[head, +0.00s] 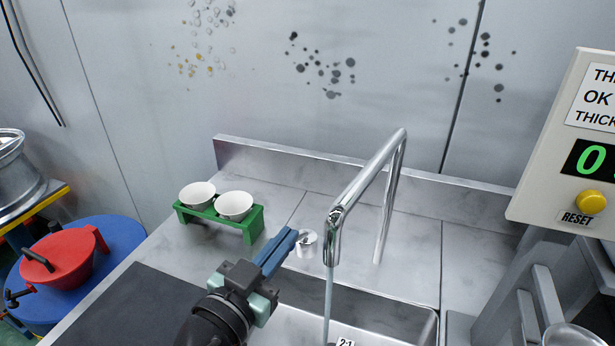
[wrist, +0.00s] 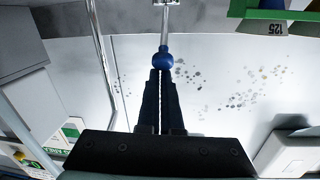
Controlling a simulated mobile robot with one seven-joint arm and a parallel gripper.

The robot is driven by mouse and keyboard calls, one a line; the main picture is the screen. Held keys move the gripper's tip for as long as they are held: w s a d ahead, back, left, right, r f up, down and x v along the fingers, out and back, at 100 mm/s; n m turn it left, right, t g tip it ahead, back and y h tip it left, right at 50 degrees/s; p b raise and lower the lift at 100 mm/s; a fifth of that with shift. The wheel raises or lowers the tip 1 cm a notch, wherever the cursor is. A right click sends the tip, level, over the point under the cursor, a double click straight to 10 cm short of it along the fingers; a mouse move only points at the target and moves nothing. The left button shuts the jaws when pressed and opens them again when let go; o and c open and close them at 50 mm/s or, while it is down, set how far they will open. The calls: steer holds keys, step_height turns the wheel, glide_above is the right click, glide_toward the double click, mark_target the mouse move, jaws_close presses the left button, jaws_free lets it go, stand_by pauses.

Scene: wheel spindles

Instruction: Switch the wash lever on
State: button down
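The chrome tap (head: 365,185) arches over the sink, and a thin bluish stream shows below its spout. The wash lever's small chrome base (head: 307,243) stands left of the spout. In the wrist view the lever is a thin rod (wrist: 164,25) ending in a blue ball knob (wrist: 163,58). My gripper (head: 294,238) reaches to the lever from the front left. In the wrist view its fingers (wrist: 160,72) lie together with their tips right at the knob; I cannot tell whether they touch it. Nothing shows held between them. The knob is hidden in the head view.
A green stand (head: 250,228) with two white cups (head: 235,206) is left of the lever. The sink rim (head: 400,307) lies in front. A gauge display (head: 580,150) stands at the right. A red pot (head: 60,258) sits on a blue drum (head: 115,250) at the left.

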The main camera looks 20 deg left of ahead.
steer(key=r+p, duration=0.1)
steer(key=w+r+p, duration=0.1)
steer(key=r+p, duration=0.1)
steer(key=shift+w+d, duration=0.15)
steer(key=shift+d, duration=0.1)
steer(key=s+a+f+b, duration=0.1)
steer(key=s+f+b, duration=0.1)
steer(key=s, duration=0.7)
steer(key=shift+s+b, duration=0.2)
steer(key=shift+b, duration=0.1)
steer(key=shift+f, duration=0.1)
